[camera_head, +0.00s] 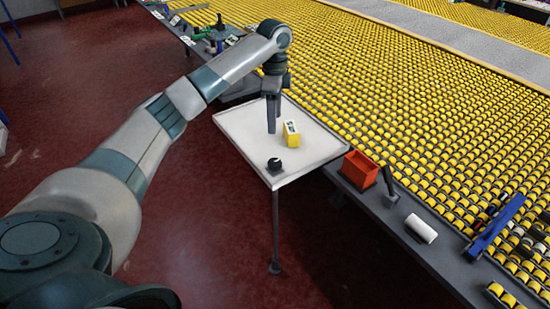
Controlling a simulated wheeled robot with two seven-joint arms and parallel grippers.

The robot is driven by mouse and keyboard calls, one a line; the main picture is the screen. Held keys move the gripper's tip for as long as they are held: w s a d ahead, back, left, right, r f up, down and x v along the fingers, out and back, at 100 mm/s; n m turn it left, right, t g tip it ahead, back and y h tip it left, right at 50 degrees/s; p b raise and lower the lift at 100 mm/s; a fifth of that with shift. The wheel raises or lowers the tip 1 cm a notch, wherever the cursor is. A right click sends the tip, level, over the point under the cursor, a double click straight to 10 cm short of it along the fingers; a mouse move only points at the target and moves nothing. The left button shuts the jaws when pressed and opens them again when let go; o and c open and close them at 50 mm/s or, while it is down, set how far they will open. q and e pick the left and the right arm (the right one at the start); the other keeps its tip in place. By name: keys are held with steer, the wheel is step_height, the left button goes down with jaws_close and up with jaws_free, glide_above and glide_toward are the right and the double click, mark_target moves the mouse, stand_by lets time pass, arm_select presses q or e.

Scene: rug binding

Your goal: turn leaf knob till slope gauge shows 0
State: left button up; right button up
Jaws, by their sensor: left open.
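The leaf is a pale grey, square panel (238,128) on a thin leg, beside the roller bed. A round black knob (274,164) sits near its front corner. A yellow box-shaped gauge (291,139) with a white and dark face stands on the leaf; its reading is too small to make out. My left gripper (272,131) points down over the leaf, just left of the gauge and behind the knob, apart from the knob. It is open, with nothing seen between its fingers. My right gripper is not in view.
An orange bin (359,170) stands on the grey ledge right of the leaf. A dark upright tool (389,184), a white roll (420,229) and a blue bar (495,226) lie further right. Yellow rollers (400,100) fill the back. Red floor (80,90) is clear at left.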

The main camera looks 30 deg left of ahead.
mark_target(275, 162)
arm_select(q)
step_height(275, 162, down, 17)
steer(key=p, duration=0.4)
steer(key=shift+f, duration=0.2)
steer(key=c, duration=1)
